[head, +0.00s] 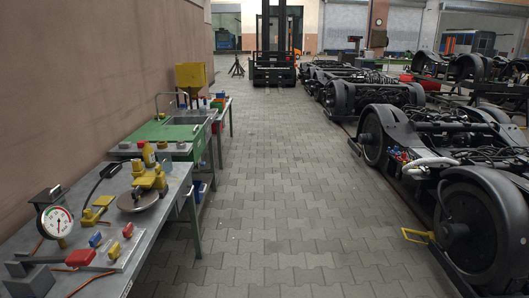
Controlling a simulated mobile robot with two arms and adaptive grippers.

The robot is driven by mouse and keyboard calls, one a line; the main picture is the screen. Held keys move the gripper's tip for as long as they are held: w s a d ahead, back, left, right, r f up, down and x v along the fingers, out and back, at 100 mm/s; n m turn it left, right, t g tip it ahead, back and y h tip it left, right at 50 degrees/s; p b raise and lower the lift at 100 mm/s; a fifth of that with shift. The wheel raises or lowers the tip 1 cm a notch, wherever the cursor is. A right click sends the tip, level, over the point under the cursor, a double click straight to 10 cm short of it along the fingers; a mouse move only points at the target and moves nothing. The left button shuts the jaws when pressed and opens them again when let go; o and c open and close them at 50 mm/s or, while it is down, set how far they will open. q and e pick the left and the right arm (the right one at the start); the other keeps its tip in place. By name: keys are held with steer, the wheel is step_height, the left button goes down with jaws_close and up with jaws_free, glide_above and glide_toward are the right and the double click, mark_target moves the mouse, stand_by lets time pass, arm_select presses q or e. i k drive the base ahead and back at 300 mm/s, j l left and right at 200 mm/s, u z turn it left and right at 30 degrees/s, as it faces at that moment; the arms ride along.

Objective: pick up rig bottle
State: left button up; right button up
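A small yellow upright object, likely the bottle (149,156), stands on the left side at the far end of the near metal workbench (165,224). It is too small to read a label, and I cannot tell for certain that it is the rig bottle. Its lower part is partly hidden behind a yellow fixture (150,181) above a round metal plate (139,201). Neither of my grippers is in view.
A green bench with a sink (182,119) stands beyond. Tram bogies (440,160) line the right. The paved aisle (270,170) between is clear; a forklift (276,50) stands at its far end.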

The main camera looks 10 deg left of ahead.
mark_target(148, 153)
steer(key=i+u, duration=0.85)
steer(key=i+l+u, duration=0.25)
steer(key=i+u, duration=0.35)
steer(key=u, duration=0.3)
steer(key=i+l+u, duration=0.1)
steer(key=u, duration=0.3)
steer(key=i+l+u, duration=0.1)
steer(key=u, duration=0.35)
steer(key=l, duration=0.1)
